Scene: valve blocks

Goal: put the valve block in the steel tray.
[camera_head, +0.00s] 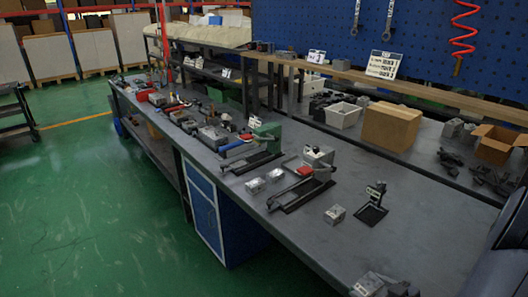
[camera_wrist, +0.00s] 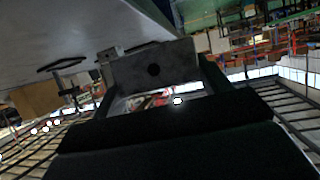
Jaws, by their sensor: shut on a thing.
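In the wrist view, my gripper (camera_wrist: 155,82) is shut on a grey metal valve block (camera_wrist: 150,62) with a dark round hole in its face. The block sits between the two dark fingers, apart from the grey bench surface (camera_wrist: 60,25) at upper left. In the head view, small silvery blocks stand on the bench: a pair (camera_head: 264,181) left of centre and one (camera_head: 335,214) nearer the front. I cannot pick out the steel tray with certainty in either view.
The long grey bench (camera_head: 300,232) holds black clamp fixtures (camera_head: 300,193), a small black stand (camera_head: 372,212) and many tools toward the far left. A white bin (camera_head: 343,115) and cardboard box (camera_head: 392,126) stand behind. Bare bench lies around the front block.

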